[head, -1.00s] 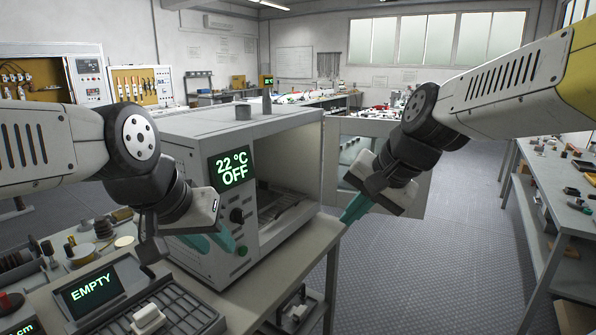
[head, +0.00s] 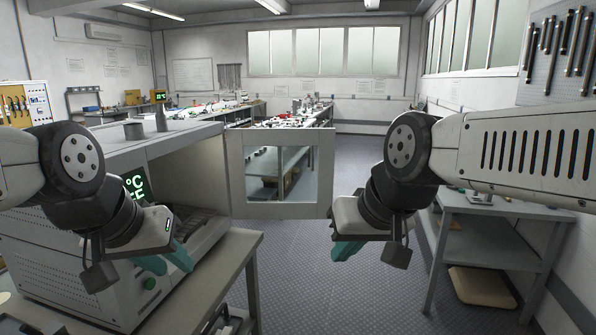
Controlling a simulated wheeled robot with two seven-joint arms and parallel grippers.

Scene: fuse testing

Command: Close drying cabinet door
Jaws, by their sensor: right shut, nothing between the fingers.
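The drying cabinet (head: 160,135) stands on a bench at the left, with its front chamber open. Its door (head: 326,170), a light frame with a clear window, is swung wide open to the right of the chamber. My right gripper (head: 345,250) is shut and empty, to the right of the door's lower right corner and nearer to me. My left gripper (head: 168,262) is in front of the cabinet's control panel and partly hides the green display (head: 137,187). Its teal fingers are seen at an angle, so I cannot tell their opening.
The cabinet's bench (head: 238,262) ends just below the door. A grey workbench (head: 490,205) stands at the right, with a board on its lower level. The floor (head: 300,290) between the benches is clear. More benches with equipment stand at the back.

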